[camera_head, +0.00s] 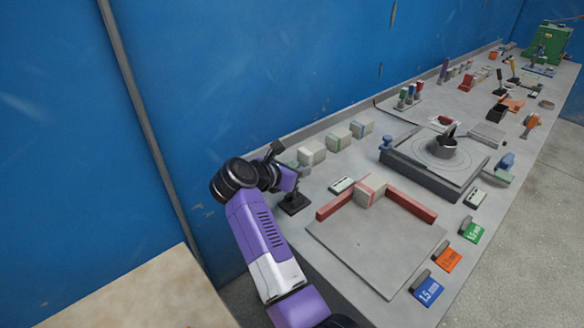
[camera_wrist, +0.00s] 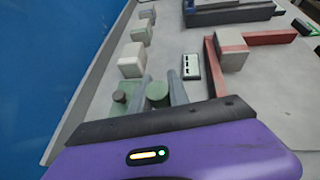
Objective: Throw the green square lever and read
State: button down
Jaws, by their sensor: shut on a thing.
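My gripper (camera_wrist: 159,92) is shut on a green lever part (camera_wrist: 157,96) in the wrist view, with one grey finger on each side of it. The held end looks rounded, and the fingers hide much of it; I cannot make out a square shape. A green block with a dark round knob (camera_wrist: 119,97) is just left of the left finger. In the head view my gripper (camera_head: 288,180) is low over the bench beside a black base (camera_head: 294,203), and the lever is hidden there. A small pale plate with dark windows (camera_head: 341,185) lies to the right; it also shows in the wrist view (camera_wrist: 190,66). Its marks are too small to read.
Pale blocks (camera_head: 312,151) stand in a row along the blue wall (camera_head: 230,70). A flat grey plate with red bars (camera_head: 376,250) lies to the right. A dark-sided mould with a round centre (camera_head: 430,165) is beyond it. Coloured number tags (camera_head: 428,291) line the front edge.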

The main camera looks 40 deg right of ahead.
jog(key=shift+d+f+m+y+p, duration=0.1)
jog(key=shift+d+f+y+p, duration=0.35)
jog(key=shift+d+y+p, duration=0.5)
jog(key=shift+d+f+m+y+p, duration=0.1)
jog(key=shift+d+f+y+p, duration=0.3)
jog(key=shift+d+y, duration=0.6)
jog(key=shift+d+f+m+y+p, duration=0.1)
jog(key=shift+d+f+y+p, duration=0.45)
jog(key=shift+y, duration=0.8)
jog(key=shift+d, duration=0.1)
jog(key=c, duration=1.3)
grip_release()
jog(key=shift+o, duration=0.2)
jog(key=shift+r, duration=0.1)
jog(key=b+v, duration=0.1)
jog(key=v, duration=0.6)
jog(key=shift+r, duration=0.3)
